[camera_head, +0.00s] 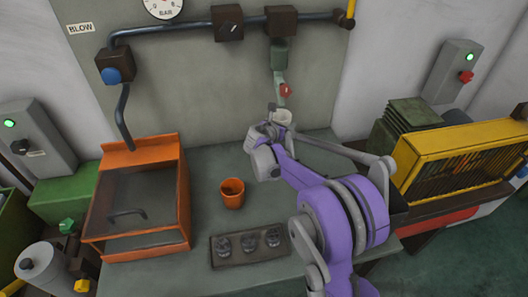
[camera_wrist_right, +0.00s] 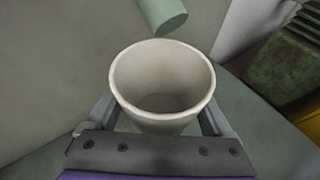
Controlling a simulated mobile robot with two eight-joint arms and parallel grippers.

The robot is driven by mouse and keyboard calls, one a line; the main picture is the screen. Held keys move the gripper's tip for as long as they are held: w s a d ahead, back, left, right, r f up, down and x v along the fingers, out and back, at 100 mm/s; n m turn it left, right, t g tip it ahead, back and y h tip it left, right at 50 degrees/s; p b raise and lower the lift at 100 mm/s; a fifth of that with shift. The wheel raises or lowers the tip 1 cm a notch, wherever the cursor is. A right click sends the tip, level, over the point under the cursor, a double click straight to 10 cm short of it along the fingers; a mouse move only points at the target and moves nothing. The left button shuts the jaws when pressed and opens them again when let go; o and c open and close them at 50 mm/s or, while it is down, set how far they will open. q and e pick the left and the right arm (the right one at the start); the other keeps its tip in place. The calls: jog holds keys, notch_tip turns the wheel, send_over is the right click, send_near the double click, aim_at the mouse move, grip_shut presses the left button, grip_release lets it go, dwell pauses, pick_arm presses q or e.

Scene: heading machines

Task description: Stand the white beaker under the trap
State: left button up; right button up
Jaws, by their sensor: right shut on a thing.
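The white beaker (camera_head: 282,117) is in my right gripper (camera_head: 275,125), near the back wall in the head view. In the right wrist view the beaker (camera_wrist_right: 162,80) is upright and looks empty, with the gripper fingers on both sides of it. The trap (camera_head: 281,85) hangs from the pipe on the wall, with a red knob, just above the beaker. Its green lower end (camera_wrist_right: 163,14) shows beyond the beaker's far rim in the wrist view. Whether the beaker's base touches the table is hidden. My left gripper is not in view.
An orange cup (camera_head: 232,193) stands on the green table (camera_head: 213,160). A dark tray (camera_head: 228,258) with several small parts lies in front. An orange hooded box (camera_head: 140,198) is at left, a yellow rack (camera_head: 462,158) at right.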

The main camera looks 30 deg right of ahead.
jog(key=f, duration=0.6)
jog(key=shift+d, duration=0.3)
jog(key=shift+f, duration=2)
jog(key=shift+a+f, duration=0.1)
jog(key=shift+f, duration=0.1)
jog(key=o, duration=1)
jog(key=shift+o, duration=0.5)
jog(key=shift+r, duration=0.25)
jog(key=b+v, duration=0.1)
jog(key=v, duration=1.1)
jog(key=shift+w, duration=0.1)
